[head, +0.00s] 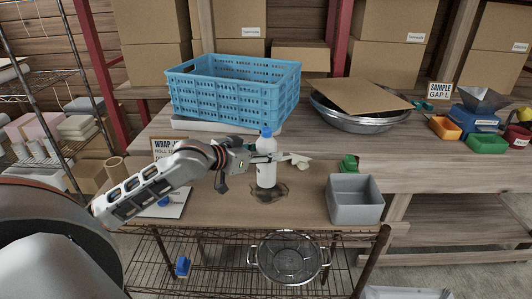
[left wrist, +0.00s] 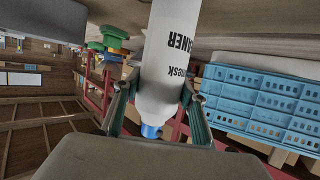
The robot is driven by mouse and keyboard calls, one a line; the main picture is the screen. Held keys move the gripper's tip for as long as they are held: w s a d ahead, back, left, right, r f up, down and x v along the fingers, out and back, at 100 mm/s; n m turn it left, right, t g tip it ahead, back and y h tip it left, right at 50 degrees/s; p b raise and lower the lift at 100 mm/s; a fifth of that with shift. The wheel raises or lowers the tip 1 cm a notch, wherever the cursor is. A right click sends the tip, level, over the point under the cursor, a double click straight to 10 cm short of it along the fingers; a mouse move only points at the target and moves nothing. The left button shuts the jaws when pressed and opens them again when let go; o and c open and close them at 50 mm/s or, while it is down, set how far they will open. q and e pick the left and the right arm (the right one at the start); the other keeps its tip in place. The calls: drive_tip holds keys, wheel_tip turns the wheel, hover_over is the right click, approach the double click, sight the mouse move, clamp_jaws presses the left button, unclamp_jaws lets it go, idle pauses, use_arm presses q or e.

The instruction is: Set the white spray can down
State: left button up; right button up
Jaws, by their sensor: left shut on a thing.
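The white spray can (head: 267,175), a white bottle with a blue cap, stands upright over the brown work surface (head: 235,210) in the head view. My left gripper (head: 268,157) is shut around its upper body, below the cap. In the left wrist view the can (left wrist: 163,60) appears upside down between the two fingers (left wrist: 155,110), with dark lettering on its side. A dark patch (head: 270,193) lies at the can's base; I cannot tell whether the base touches the surface. My right gripper is not in view.
A grey open bin (head: 355,200) stands right of the can, with a small green object (head: 349,163) behind it. A blue crate (head: 232,100) stands behind. A metal strainer (head: 288,262) is on the wire shelf below. Some surface between can and bin is clear.

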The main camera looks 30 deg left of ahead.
use_arm(q)
drive_tip(key=shift+r, duration=0.1)
drive_tip(key=o, duration=1.2)
drive_tip(key=shift+c, duration=0.2)
drive_tip(key=shift+o, duration=1.3)
